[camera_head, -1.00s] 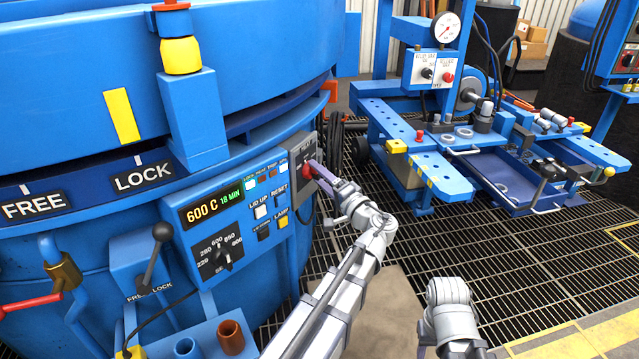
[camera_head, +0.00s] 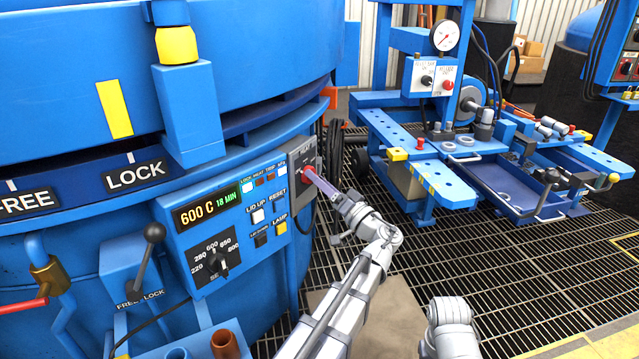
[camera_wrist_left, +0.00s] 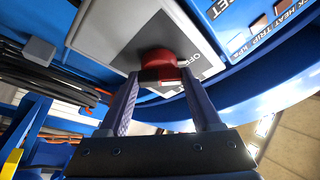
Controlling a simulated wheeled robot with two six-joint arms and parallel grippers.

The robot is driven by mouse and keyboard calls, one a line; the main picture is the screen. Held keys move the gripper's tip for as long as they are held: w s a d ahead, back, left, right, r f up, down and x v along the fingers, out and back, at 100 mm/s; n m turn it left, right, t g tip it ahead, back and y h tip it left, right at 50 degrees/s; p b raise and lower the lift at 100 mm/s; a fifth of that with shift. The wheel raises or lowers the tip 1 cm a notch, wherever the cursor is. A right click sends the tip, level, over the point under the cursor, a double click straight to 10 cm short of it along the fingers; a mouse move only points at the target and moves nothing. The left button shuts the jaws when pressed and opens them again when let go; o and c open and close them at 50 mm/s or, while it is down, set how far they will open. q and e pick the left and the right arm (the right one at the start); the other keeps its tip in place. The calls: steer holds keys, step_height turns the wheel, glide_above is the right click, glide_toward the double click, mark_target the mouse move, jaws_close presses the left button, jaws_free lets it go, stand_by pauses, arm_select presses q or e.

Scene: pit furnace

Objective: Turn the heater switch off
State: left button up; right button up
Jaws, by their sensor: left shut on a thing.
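The heater switch is a red knob (camera_head: 309,181) on a grey plate (camera_head: 301,160) at the right end of the furnace's control panel. My left gripper (camera_head: 312,178) reaches it from the right and is shut on it. In the left wrist view the red knob (camera_wrist_left: 160,66) sits between the two finger tips (camera_wrist_left: 160,84), with the grey plate behind it. Part of an "OFF" mark shows beside the knob. The fingers hide part of the knob in the head view. My right gripper is not in view; only part of that arm shows at the lower right.
Left of the switch, the panel carries a lit display (camera_head: 208,211) reading 600 C, several buttons and a black dial (camera_head: 217,262). A black-knobbed lever (camera_head: 153,234) stands farther left.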

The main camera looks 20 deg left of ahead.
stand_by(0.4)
arm_select(q)
steer(key=o, duration=1.4)
arm_select(e)
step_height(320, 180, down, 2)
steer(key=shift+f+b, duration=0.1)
steer(key=shift+b, duration=0.95)
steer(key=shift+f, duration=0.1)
arm_select(q)
steer(key=v, duration=0.7)
steer(key=shift+s+d+f, duration=0.1)
steer(key=shift+d+f, duration=0.1)
steer(key=shift+d, duration=0.15)
